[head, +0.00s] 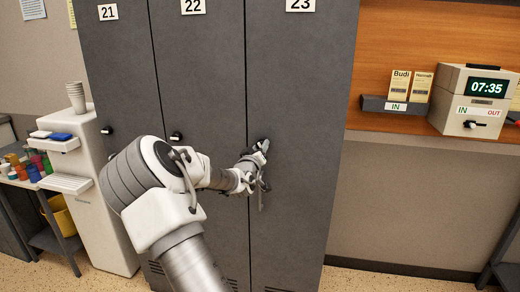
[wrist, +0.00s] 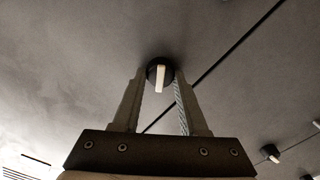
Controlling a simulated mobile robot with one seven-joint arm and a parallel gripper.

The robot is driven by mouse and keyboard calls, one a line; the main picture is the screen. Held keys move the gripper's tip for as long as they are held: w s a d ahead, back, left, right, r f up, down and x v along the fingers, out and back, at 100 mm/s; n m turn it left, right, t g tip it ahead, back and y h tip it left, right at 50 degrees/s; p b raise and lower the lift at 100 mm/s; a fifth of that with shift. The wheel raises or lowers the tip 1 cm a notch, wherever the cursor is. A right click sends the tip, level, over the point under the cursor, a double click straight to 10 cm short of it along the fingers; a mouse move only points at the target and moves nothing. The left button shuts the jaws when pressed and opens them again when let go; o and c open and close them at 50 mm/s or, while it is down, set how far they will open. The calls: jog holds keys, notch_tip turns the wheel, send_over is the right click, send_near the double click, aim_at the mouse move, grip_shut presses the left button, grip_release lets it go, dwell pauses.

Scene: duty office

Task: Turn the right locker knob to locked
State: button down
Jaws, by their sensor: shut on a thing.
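The right locker (head: 293,70) is the grey door numbered 23. Its knob (wrist: 153,75) is round and black with a pale pointer bar, seen in the wrist view. The bar stands upright in that picture, at a slant to the diagonal door seam. My gripper (wrist: 160,78) is shut on this knob, one finger on each side. In the head view my gripper (head: 262,152) reaches the left part of door 23, and the knob is mostly hidden there.
Locker 22 has a similar knob (head: 176,137), and locker 21 has another (head: 105,130). A white dispenser (head: 90,190) with stacked cups stands at left. A clock box (head: 472,100) and a card holder (head: 395,105) are at right. The floor at lower left is partly clear.

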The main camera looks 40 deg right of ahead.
jog(key=n+b, duration=0.1)
jog(key=n, duration=1)
jog(key=shift+w+f, duration=0.1)
jog(key=shift+n, duration=0.4)
jog(key=shift+c, duration=2.2)
grip_release()
jog(key=v, duration=1.7)
jog(key=shift+s+p, duration=0.25)
jog(key=shift+p, duration=0.15)
jog(key=shift+a, duration=0.15)
